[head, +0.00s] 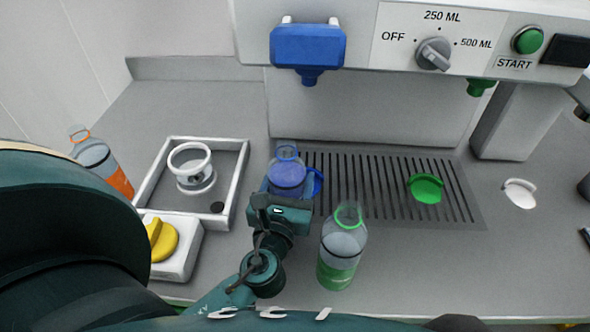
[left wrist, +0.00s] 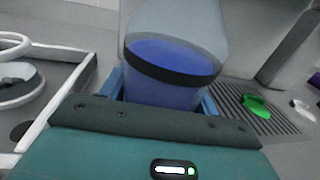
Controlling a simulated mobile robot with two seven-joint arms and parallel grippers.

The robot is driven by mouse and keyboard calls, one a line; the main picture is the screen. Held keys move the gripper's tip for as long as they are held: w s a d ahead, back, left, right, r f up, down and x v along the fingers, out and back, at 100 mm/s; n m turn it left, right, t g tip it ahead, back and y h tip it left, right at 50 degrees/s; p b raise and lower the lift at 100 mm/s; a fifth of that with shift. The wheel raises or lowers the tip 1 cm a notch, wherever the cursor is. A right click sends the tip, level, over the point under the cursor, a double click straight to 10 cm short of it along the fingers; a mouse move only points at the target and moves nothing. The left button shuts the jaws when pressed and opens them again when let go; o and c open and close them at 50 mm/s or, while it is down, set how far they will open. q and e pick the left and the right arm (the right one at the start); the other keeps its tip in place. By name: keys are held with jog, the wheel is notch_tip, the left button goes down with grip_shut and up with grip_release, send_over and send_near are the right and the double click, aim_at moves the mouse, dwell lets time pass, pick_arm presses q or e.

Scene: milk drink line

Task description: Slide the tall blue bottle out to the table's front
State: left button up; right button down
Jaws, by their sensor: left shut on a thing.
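The tall blue bottle (head: 287,172) stands upright at the left end of the slotted drip grate, below and in front of the blue nozzle (head: 308,50). In the left wrist view the bottle (left wrist: 172,72) rises between the blue fingers, clear above and blue below, with a dark band. My left gripper (head: 288,192) is shut on its lower part. The bottle's base is hidden behind the gripper. A blue disc (head: 316,182) shows in part just right of the bottle. My right gripper is not in view.
A green bottle (head: 342,248) stands close to the right of my left wrist, near the front. A tray (head: 240,165) with a white ring-topped item, a yellow knob (head: 161,240) and an orange bottle (head: 100,163) are on the left.

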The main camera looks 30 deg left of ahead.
pick_arm(q)
jog(key=shift+v, duration=0.95)
jog(key=shift+a+r, duration=0.1)
jog(key=shift+a, duration=0.05)
jog(key=shift+s, duration=0.15)
